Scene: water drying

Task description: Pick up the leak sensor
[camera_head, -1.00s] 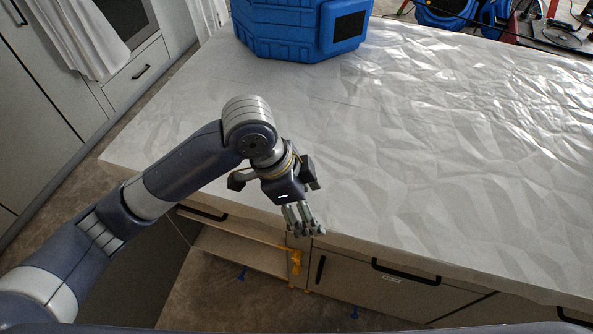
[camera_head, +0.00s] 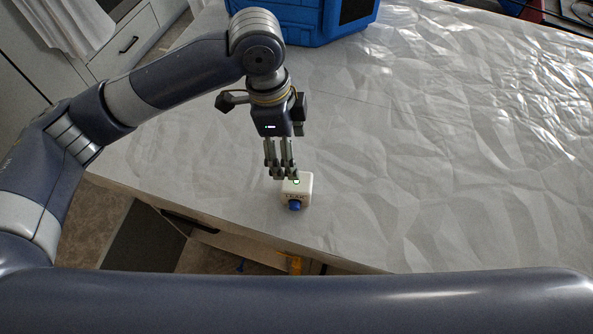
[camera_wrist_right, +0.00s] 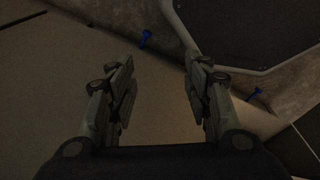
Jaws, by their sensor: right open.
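The leak sensor is a small white cube (camera_head: 303,186) with a green light on top and a blue knob on its front. It sits on the crinkled white sheet near the counter's front edge in the head view. My left gripper (camera_head: 280,170) points down just behind and above it. Its fingertips overlap the sensor's top left corner in the picture; I cannot tell whether they touch it, nor how wide they are apart. My right gripper (camera_wrist_right: 162,75) is open and empty in the right wrist view, over dim floor and panels. The sensor is not in that view.
A big blue case (camera_head: 300,22) stands at the back of the sheet-covered counter (camera_head: 430,150). The sheet to the right is clear. Yellow and blue items lie below the front edge. Small blue pegs (camera_wrist_right: 146,38) show in the wrist view.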

